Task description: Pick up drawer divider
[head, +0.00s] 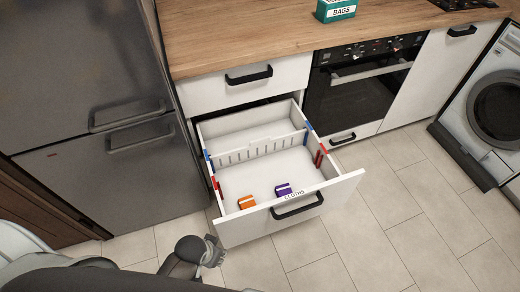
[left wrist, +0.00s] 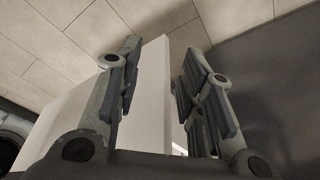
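The drawer divider (head: 258,149) is a white slotted panel with a handle-like opening in its upper edge. It stands upright across the open drawer, its ends by the blue marks on the side walls. The white drawer (head: 235,183) is pulled out, with a black handle and a CLOTHS label on its front. My left gripper (head: 213,251) is outside the drawer, low at its front left corner, apart from the divider. In the left wrist view my left gripper (left wrist: 160,72) has its fingers apart, with a white panel, apparently the drawer's, beyond them. My right gripper is not in view.
A grey fridge (head: 100,110) stands left, an oven (head: 362,85) right. The tiled floor (head: 400,230) is clear.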

